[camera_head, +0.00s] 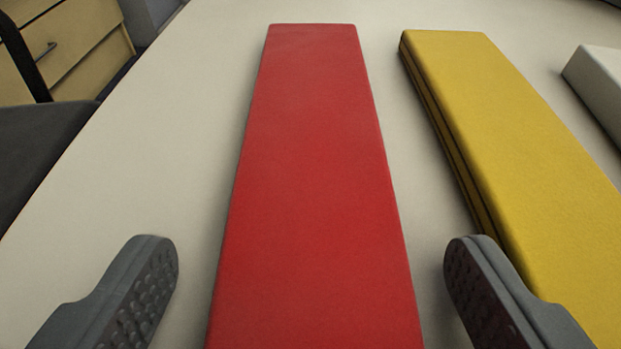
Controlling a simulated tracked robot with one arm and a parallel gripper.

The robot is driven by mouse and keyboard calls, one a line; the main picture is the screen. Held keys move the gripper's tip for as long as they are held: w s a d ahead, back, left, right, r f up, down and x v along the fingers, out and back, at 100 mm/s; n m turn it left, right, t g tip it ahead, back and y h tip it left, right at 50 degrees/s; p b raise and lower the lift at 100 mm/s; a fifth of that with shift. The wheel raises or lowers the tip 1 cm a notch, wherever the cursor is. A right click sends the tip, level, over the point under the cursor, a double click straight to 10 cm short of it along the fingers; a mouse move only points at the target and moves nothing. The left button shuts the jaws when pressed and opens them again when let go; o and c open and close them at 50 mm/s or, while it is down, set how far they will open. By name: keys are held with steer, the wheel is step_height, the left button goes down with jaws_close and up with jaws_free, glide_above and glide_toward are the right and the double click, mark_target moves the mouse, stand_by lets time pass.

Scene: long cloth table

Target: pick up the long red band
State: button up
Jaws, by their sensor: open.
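The long red band (312,180) is a flat red bar lying lengthwise on the pale table, running from the bottom edge of the view toward the far side. Its near end is out of view. My gripper (310,262) is open, with one dark grey finger to the left of the band and the other to its right. Both fingers appear apart from the band, with table showing between. The picture does not clearly show how high the fingertips are above the table.
A yellow bar (510,130) lies right of the red band, close to my right finger, which overlaps it in view. A white block (602,85) is at the far right. The table (150,150) is clear on the left up to its edge. Wooden drawers (70,45) stand beyond.

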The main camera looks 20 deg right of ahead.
steer(key=c, duration=1.1)
